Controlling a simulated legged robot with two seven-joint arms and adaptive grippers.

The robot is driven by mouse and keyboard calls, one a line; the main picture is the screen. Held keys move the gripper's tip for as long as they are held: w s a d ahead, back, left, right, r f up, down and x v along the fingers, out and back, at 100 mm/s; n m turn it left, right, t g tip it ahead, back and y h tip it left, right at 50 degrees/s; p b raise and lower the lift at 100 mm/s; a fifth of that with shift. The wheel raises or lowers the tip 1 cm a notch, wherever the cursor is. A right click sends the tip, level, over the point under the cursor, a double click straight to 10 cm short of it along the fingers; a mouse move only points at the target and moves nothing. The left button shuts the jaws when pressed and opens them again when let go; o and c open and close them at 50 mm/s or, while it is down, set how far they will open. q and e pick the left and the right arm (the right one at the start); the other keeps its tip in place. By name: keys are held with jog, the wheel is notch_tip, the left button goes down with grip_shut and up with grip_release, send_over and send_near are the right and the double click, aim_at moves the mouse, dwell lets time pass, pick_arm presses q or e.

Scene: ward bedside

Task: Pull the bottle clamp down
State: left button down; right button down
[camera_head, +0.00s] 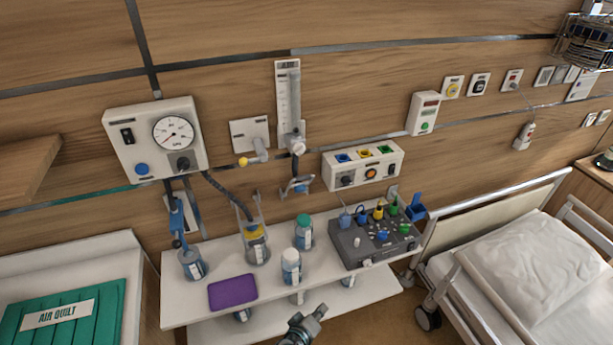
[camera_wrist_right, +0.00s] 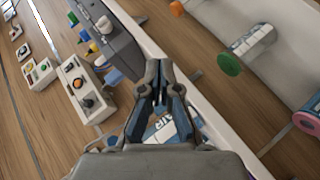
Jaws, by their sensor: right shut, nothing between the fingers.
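A bottle with a yellow cap (camera_head: 257,249) stands on the white shelf, with a grey metal clamp frame (camera_head: 238,211) rising around its neck. A second bottle (camera_head: 192,265) to its left sits under a blue clamp-like fitting (camera_head: 177,218) hanging from the wall. I cannot tell which fitting is the bottle clamp. My right gripper (camera_head: 304,322) is at the bottom of the head view, in front of the shelf and well apart from both bottles. In the right wrist view its fingers (camera_wrist_right: 159,78) are closed together and empty. My left gripper is not in view.
Two more bottles (camera_head: 291,266) stand mid-shelf, one green-capped (camera_head: 304,232). A purple pad (camera_head: 233,291) lies near the front edge. A grey control box (camera_head: 375,243) fills the right end. A bed (camera_head: 530,260) stands right. Several bottles are on the lower shelf.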

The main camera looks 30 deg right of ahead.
jog(key=s+a+f+n+g+y, duration=0.1)
jog(key=s+a+f+y, duration=0.2)
jog(key=s+f+y, duration=0.4)
jog(key=s+a+f+n+g+y, duration=0.1)
jog(key=s+a+f+y, duration=0.25)
jog(key=s+f, duration=0.75)
jog(key=f, duration=0.7)
jog(key=s+f+g, duration=0.1)
jog(key=s+f, duration=0.3)
jog(key=f, duration=0.6)
jog(key=s+d+f+g+y, duration=0.1)
jog(key=s+f, duration=0.3)
jog(key=f, duration=0.7)
jog(key=shift+s+n, duration=0.25)
jog(key=shift+n, duration=0.15)
jog(key=shift+d, duration=0.15)
